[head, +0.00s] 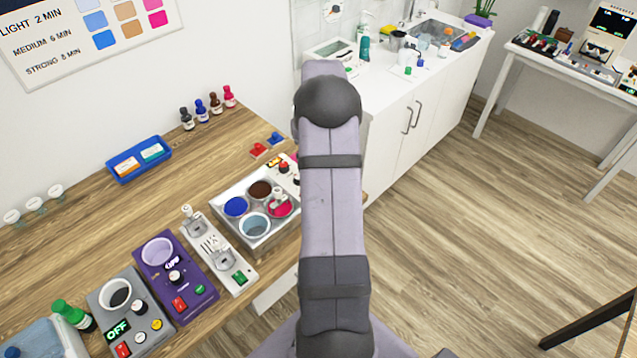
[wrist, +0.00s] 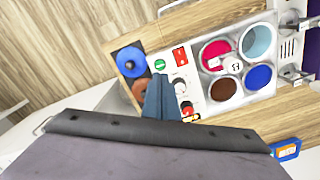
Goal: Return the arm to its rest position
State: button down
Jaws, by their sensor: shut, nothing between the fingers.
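My gripper (wrist: 162,84) shows in the wrist view as narrow blue-grey fingers, shut with nothing between them. The fingers are in front of the panel end of a white dye bath with a red switch (wrist: 180,57) and a green button (wrist: 158,63); I cannot tell how far above it they are. In the head view my grey arm rises through the middle of the picture and the gripper is hidden.
The bath's brown pot (wrist: 223,89) and blue pot (wrist: 259,77) lie right of the fingers, a blue disc (wrist: 131,62) left. On the wooden bench (head: 100,225) stand a purple device (head: 180,290), a grey device (head: 130,318) and a blue tray (head: 118,173). The floor (head: 480,240) at right is clear.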

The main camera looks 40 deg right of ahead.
jog(key=shift+r, duration=0.2)
dwell(0.4)
jog(key=shift+f+m, duration=0.6)
jog(key=shift+f, duration=0.15)
jog(key=s+a+f+g+y, duration=0.15)
jog(key=s+a+f, duration=0.35)
jog(key=s+a, duration=0.75)
jog(key=s+a+r+n+b, duration=0.1)
jog(key=s+a+n, duration=0.15)
jog(key=a, duration=0.45)
jog(key=s+a+r+n+b, duration=0.1)
jog(key=s+a+b, duration=0.15)
jog(key=a, duration=0.55)
jog(key=w+a+r+n+t+h+b, duration=0.1)
jog(key=w+a+r+n, duration=0.1)
jog(key=a, duration=0.4)
jog(key=shift+w+a+r+n, duration=0.15)
jog(key=shift+a+r+n, duration=0.25)
jog(key=shift+n, duration=0.45)
jog(key=shift+d+t+h, duration=0.1)
jog(key=shift+t+h, duration=0.15)
